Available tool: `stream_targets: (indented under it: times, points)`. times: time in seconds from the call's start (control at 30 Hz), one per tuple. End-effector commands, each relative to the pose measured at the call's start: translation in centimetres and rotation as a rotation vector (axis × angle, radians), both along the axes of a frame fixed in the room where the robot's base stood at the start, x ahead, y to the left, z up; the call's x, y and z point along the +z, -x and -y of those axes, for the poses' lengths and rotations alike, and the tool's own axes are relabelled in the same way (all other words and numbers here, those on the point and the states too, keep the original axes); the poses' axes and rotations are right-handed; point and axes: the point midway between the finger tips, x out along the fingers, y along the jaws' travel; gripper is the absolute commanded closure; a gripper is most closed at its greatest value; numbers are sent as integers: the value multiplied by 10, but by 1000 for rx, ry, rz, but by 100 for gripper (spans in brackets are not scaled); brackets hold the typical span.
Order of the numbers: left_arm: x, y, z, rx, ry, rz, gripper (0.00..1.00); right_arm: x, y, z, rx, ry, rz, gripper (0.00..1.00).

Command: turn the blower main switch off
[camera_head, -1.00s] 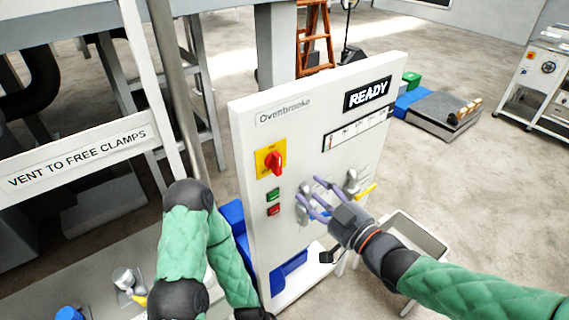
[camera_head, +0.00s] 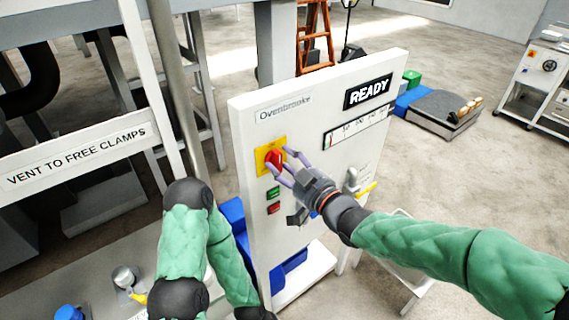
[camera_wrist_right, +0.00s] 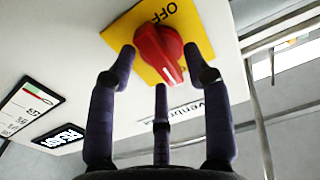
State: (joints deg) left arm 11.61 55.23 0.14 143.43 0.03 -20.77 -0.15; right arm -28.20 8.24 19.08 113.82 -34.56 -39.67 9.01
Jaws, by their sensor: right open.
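The blower main switch is a red rotary knob (camera_head: 273,158) on a yellow plate (camera_head: 262,153), on the upper left of the white panel (camera_head: 243,135). In the right wrist view the red knob (camera_wrist_right: 157,50) sits close ahead. The word OFF (camera_wrist_right: 165,13) shows on the plate, and the knob's white-marked end points away from it. My right gripper (camera_head: 282,163) is open at the knob, its purple fingers (camera_wrist_right: 160,68) spread around it. I cannot tell whether they touch it. My left arm hangs at lower left; its gripper is out of view.
Green and red buttons (camera_head: 273,201) sit below the switch. A grey handle (camera_head: 351,180) and a yellow lever (camera_head: 366,189) are to the right. The display (camera_head: 368,92) reads READY. A rail (camera_head: 80,160) and a post stand left of the panel.

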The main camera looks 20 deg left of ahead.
Motion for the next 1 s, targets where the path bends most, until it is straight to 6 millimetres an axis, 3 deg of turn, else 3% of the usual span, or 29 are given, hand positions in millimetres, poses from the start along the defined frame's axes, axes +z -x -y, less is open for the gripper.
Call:
stream_targets:
  times: [0.27, 0.43, 0.47, 0.77, 1.0]
  points:
    - [0, 0, 0, 0, 0, 0, 100, 0, -1, -1, 0, 1, -1, 50]
    - [0, 0, 0, 0, 0, 0, 100, 0, -1, -1, 0, 1, -1, 95]
    - [0, 0, 0, 0, 0, 0, 100, 0, -1, -1, 0, 1, -1, 100]
    - [-3, 0, 0, 0, 0, 0, 100, -1, -1, -1, 0, 9, 12, 100]
    - [-21, 0, 0, 0, 0, 0, 100, -3, 0, -1, 0, 69, 90, 100]
